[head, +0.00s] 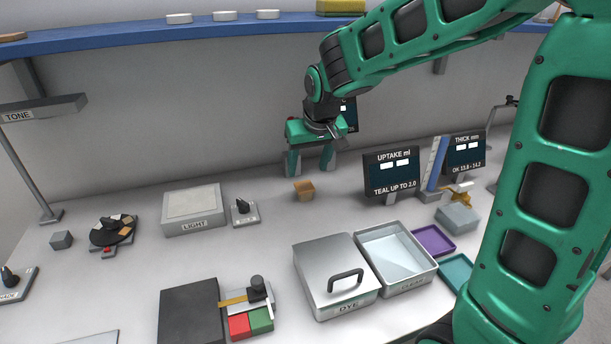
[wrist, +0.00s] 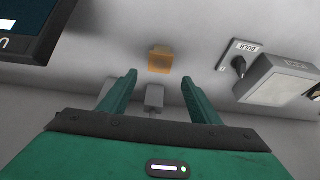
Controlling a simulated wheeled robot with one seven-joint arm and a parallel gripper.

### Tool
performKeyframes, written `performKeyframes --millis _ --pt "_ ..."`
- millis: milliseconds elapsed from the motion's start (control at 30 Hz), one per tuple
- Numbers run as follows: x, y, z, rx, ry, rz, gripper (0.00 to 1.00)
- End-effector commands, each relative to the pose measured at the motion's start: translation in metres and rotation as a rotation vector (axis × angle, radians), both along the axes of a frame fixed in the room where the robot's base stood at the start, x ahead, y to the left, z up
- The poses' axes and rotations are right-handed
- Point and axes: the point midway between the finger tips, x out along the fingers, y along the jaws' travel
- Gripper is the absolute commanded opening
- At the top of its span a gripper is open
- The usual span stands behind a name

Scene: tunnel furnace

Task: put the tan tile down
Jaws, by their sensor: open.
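The tan tile (head: 304,191) is on the bench at the middle of the head view, looking like a small block; I cannot tell whether it leans on something. It also shows in the wrist view (wrist: 160,59), beyond my fingertips and roughly centred between them. My gripper (head: 311,166) is open and empty, just behind and above the tile in the head view, fingers pointing down. In the wrist view my gripper (wrist: 159,80) has its two fingers well apart, with neither touching the tile. A small grey block (wrist: 154,98) shows between the fingers.
A LIGHT box (head: 194,210) and a knob (head: 243,210) stand left of the tile. The UPTAKE display (head: 391,172) stands right. The lidded DYE tank (head: 336,277) and a clear-liquid tray (head: 397,252) are in front. A blue shelf (head: 130,38) runs overhead. Bench around the tile is clear.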

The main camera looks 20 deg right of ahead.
Motion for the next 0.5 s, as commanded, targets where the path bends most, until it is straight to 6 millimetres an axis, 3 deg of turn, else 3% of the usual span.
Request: performKeyframes --millis 200,500 --pt "-0.013 0.0 0.034 0.001 -0.003 -0.001 0.57" --pt "-0.02 -0.001 0.048 0.0 0.001 -0.001 0.57"
